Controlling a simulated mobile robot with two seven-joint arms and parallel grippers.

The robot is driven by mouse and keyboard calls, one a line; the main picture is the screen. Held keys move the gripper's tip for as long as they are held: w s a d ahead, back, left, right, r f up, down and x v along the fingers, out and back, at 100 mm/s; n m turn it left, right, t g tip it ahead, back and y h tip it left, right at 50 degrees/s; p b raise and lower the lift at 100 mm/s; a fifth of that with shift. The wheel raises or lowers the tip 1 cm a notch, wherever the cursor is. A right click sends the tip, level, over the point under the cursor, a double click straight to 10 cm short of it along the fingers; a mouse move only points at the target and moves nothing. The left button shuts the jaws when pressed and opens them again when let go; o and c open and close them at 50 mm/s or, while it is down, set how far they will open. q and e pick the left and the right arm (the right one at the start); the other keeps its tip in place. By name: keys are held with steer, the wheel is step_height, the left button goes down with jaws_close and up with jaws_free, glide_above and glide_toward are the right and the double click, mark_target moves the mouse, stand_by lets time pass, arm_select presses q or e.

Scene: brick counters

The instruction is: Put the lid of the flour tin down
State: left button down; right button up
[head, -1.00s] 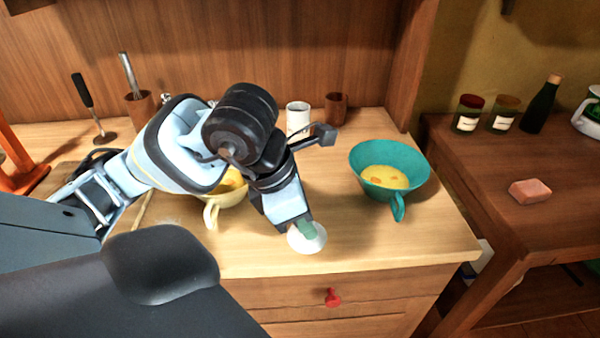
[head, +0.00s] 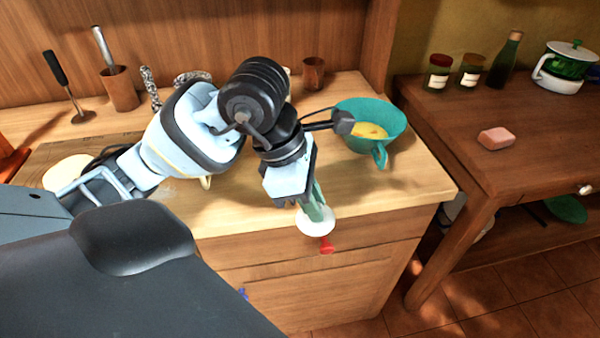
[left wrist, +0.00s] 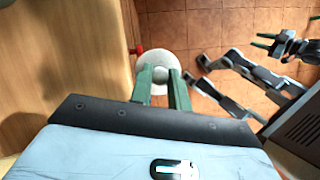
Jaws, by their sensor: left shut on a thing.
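My left gripper (head: 314,208) is shut on a round white lid (head: 315,226). In the left wrist view the lid (left wrist: 150,62) shows between the green fingertips, held by its knob. It hangs in the air at the counter's front edge, close to the drawer's red knob (head: 327,245). The flour tin is not clearly visible; my left arm covers the part of the counter behind it. My right gripper (left wrist: 262,41) shows in the left wrist view, empty, with its green fingers apart, over the floor.
A teal bowl (head: 388,112) with yellow contents stands on the counter (head: 400,190) to the right of my left gripper. Brown cups and utensils stand at the back. Bare counter lies in front of the teal bowl. A side table (head: 440,110) holds jars and a pink block (head: 496,138).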

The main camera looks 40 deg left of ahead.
arm_select(q)
steer(key=w+a, duration=0.4)
steer(key=a, duration=0.1)
steer(key=w+a+f, duration=0.1)
steer(key=w+a, duration=0.1)
steer(key=a, duration=0.1)
steer(key=shift+w, duration=0.4)
steer(key=f, duration=0.2)
steer(key=shift+w+a+f+p, duration=0.15)
steer(key=shift+a+f+p, duration=0.15)
steer(key=shift+f, duration=0.5)
steer(key=shift+f, duration=0.15)
steer(key=c, duration=1.3)
jaws_free()
